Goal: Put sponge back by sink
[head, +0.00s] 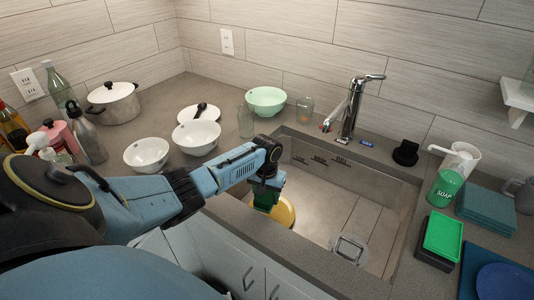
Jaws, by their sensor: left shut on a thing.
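My left gripper (267,184) reaches in from the left and points down over the left part of the sink (345,215). It is shut on a small dark green block (265,200), which looks like the sponge; the fingers hide part of it. A yellow rounded thing (284,213) shows just below and beside the block; I cannot tell whether they touch. The faucet (350,108) stands behind the sink. My right gripper is not in view.
Right of the sink are a green soap container (445,188), a bright green block (443,235) on a dark one, and folded teal cloths (487,207). White bowls (196,136), a mint bowl (266,100), glasses and a pot (114,102) crowd the left counter.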

